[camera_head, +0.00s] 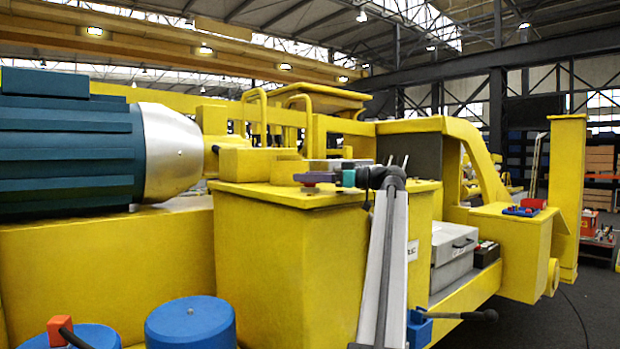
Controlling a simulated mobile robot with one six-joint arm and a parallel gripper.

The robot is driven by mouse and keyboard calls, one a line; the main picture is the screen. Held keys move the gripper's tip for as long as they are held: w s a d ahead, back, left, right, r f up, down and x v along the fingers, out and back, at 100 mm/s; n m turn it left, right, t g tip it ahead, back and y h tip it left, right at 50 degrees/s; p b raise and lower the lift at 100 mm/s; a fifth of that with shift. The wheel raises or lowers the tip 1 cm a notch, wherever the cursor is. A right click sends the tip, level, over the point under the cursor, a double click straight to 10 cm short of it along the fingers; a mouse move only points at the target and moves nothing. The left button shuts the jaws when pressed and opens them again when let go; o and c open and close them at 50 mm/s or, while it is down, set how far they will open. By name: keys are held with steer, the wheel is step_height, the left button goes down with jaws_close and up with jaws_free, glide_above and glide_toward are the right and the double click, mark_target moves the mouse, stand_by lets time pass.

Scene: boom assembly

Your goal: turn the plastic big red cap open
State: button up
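No big red cap can be made out for certain. A small red part (533,204) sits by a flat blue piece (521,211) on the yellow box at the right. An orange-red block (60,329) with a dark handle stands on a blue drum at the lower left. A purple bar (316,177) lies on the yellow cabinet top, with a dark red piece under it and a teal block (348,178) beside it. Which of these is the cap, or whether it is open, I cannot tell. My gripper is not in view.
A large blue motor (70,145) fills the left. A blue drum (190,323) stands in front of the yellow cabinet (290,265). Grey poles (384,265) with a black top stand before its right side. Grey boxes (452,245) sit farther right. Dark floor (590,310) shows at the lower right.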

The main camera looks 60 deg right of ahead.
steer(key=shift+s, duration=0.1)
steer(key=v, duration=1.3)
steer(key=shift+s+p, duration=0.35)
steer(key=shift+p, duration=0.05)
steer(key=shift+f, duration=0.15)
